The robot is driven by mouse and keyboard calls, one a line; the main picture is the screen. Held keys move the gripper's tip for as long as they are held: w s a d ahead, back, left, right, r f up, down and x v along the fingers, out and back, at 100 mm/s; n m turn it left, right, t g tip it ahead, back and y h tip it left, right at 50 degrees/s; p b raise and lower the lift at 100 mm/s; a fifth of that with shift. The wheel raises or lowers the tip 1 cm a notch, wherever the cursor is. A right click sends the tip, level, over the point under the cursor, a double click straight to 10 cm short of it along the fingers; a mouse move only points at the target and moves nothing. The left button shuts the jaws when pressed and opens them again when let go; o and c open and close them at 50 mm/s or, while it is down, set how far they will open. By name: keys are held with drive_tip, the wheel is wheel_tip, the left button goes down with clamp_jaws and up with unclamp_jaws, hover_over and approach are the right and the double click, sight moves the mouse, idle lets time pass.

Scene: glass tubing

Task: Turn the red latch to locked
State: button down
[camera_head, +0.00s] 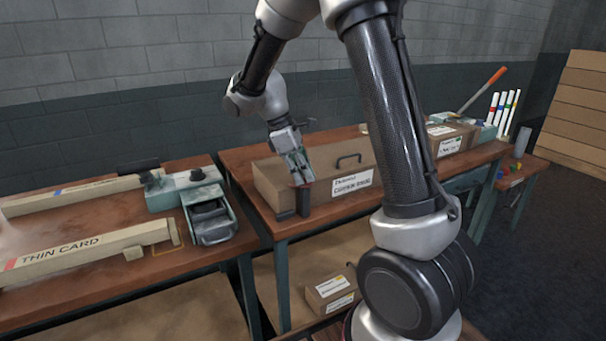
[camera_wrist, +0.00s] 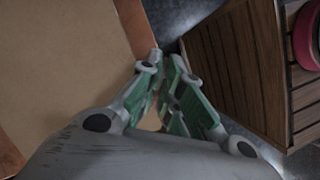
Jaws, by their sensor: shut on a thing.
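My gripper (camera_head: 299,178) is at the front left of a long cardboard box on the middle workbench, pointing down. Its green-padded fingers are drawn together just above a dark post (camera_head: 304,202) at the box's front. A little red shows at the fingertips, which I take for the red latch; the fingers hide most of it. In the wrist view my gripper (camera_wrist: 163,62) is nearly closed, with a small reddish bit (camera_wrist: 153,104) between the fingers. Which way the latch is turned cannot be made out.
The cardboard box (camera_head: 268,186) has a white label and a dark handle (camera_head: 349,158). On the left bench are a "THIN CARD" beam (camera_head: 95,250) and a grey-green drawer unit (camera_head: 212,222). A small carton (camera_head: 330,291) sits below. A gap separates the benches.

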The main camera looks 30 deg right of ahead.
drive_tip(key=m+y, duration=0.1)
drive_tip(key=m, duration=0.1)
drive_tip(key=m+g, duration=0.1)
drive_tip(key=m, duration=0.2)
drive_tip(key=shift+w+d+m+y, duration=0.1)
drive_tip(key=shift+d+m+y, duration=0.05)
drive_tip(key=shift+m+y, duration=0.2)
drive_tip(key=m+y, duration=0.1)
drive_tip(key=m, duration=0.4)
drive_tip(key=shift+d+g+y, duration=0.1)
drive_tip(key=shift+g+y, duration=0.25)
drive_tip(key=shift+g, duration=0.05)
drive_tip(key=c, duration=1.6)
unclamp_jaws()
drive_tip(key=v, duration=1.2)
drive_tip(key=shift+d, duration=0.15)
